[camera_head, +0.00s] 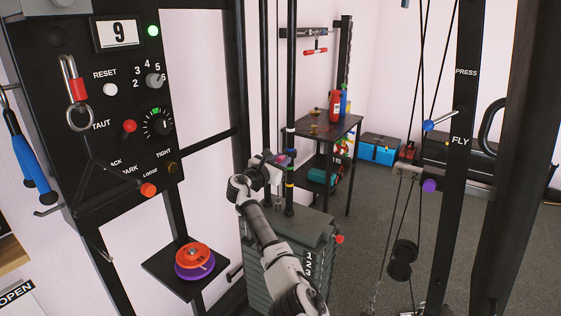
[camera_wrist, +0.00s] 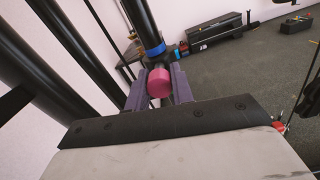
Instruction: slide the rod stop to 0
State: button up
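The rod stop is on the upright black rod (camera_head: 291,80). Its pink knob (camera_wrist: 159,83) shows in the wrist view, below a blue band (camera_wrist: 154,50) on the rod. My gripper (camera_head: 280,165) is at the rod, above the weight stack. In the wrist view its two purple fingers (camera_wrist: 159,90) stand on either side of the knob and appear closed against it. The rod carries several coloured bands. I cannot read a 0 mark on it. In the head view my gripper partly hides the stop.
The numbered weight stack (camera_head: 285,242) stands below my gripper. A black control panel (camera_head: 100,120) with a display reading 9 is at left. A small shelf (camera_head: 160,268) holds orange and purple discs. Black frame posts and cables stand at right. A table (camera_head: 330,128) is behind.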

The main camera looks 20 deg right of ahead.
grip_shut()
jog(key=b, duration=0.6)
send_near(287, 191)
jog(key=x, duration=0.5)
jog(key=shift+d, duration=0.3)
jog(key=o, duration=0.8)
grip_release()
jog(key=shift+w+f, duration=0.1)
jog(key=shift+c, duration=0.2)
jog(key=shift+a, duration=0.15)
jog(key=v, duration=1.3)
jog(key=shift+s+a, duration=0.2)
jog(key=shift+s, duration=0.15)
